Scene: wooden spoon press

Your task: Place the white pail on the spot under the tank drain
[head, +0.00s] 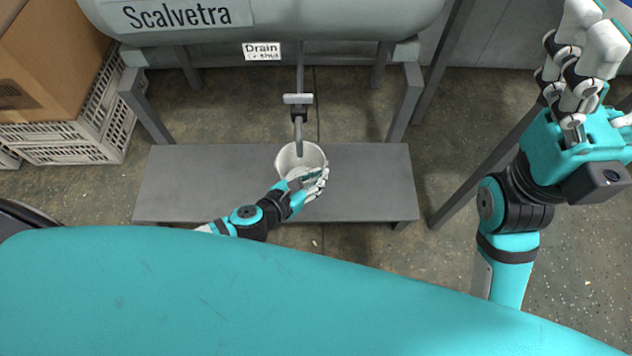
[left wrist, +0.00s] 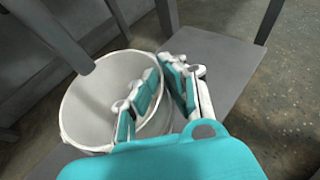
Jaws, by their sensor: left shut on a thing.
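The white pail (head: 288,160) is upright, or nearly so, over the low grey bench (head: 190,185), with its mouth below the end of the tank's drain pipe (head: 299,130). I cannot tell whether its base touches the bench. My left gripper (head: 314,180) is shut on the pail's wall at the near right side. In the left wrist view the pail (left wrist: 88,112) fills the left half, and the gripper (left wrist: 165,85) has fingers inside and outside the rim. The bench spot under the pail is hidden. My right gripper (head: 577,85) is raised at the right, away from the pail.
The tank (head: 330,18) spans the top on grey legs (head: 405,100), with a "Drain" sign (head: 262,51) below it. White crates (head: 75,138) and a cardboard box (head: 50,60) stand at the left. The bench is bare on both sides of the pail.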

